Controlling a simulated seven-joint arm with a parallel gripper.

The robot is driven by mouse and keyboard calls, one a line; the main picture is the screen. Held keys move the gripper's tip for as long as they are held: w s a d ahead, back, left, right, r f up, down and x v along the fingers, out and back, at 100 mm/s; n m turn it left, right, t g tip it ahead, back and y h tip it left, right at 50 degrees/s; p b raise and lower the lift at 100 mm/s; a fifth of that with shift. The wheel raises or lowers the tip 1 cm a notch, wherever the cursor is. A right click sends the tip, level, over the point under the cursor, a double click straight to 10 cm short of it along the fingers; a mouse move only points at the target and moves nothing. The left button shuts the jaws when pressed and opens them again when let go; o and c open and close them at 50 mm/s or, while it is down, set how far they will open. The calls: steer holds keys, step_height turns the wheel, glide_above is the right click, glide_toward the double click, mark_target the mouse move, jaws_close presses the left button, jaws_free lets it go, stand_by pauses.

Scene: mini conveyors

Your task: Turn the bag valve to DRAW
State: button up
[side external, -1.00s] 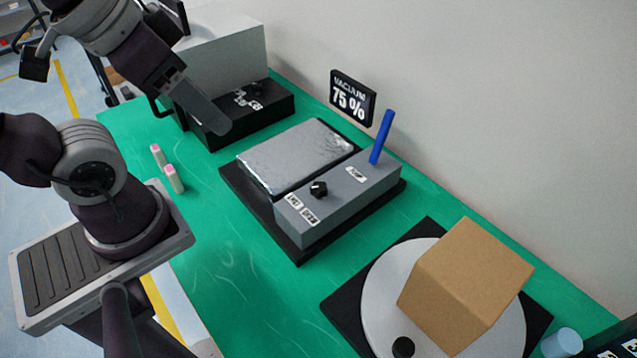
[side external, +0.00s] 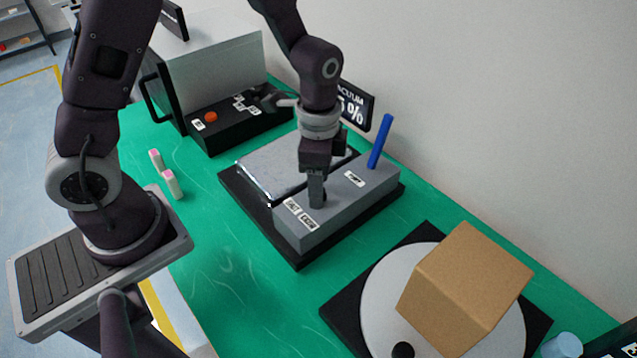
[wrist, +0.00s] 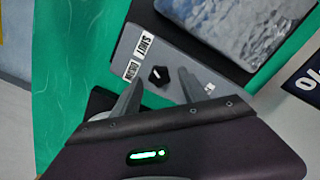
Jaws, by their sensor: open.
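The bag valve is a small black knob (wrist: 160,76) on top of a grey box (side external: 352,205). White labels beside it read SHUT (wrist: 145,45) and DRAW (wrist: 131,70). I cannot tell which label the knob points to. My gripper (side external: 317,204) points down over the box at the knob, which it hides in the side view. In the wrist view my gripper (wrist: 160,83) is open, with one finger on each side of the knob. I cannot tell whether the fingers touch it. A silver bag (side external: 265,172) lies behind the box.
A blue handle (side external: 380,141) stands at the box's far end, near a partly hidden vacuum sign (side external: 359,109). A cardboard box (side external: 465,290) sits on a round plate (side external: 380,290) at front right. A grey machine (side external: 220,72) stands at the back left.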

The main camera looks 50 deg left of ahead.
steer(key=shift+f, duration=0.35)
jaws_close()
steer(key=n, duration=1.1)
steer(key=shift+r+n, duration=0.1)
steer(key=shift+n, duration=0.3)
steer(key=shift+w, duration=0.1)
stand_by(0.4)
jaws_free()
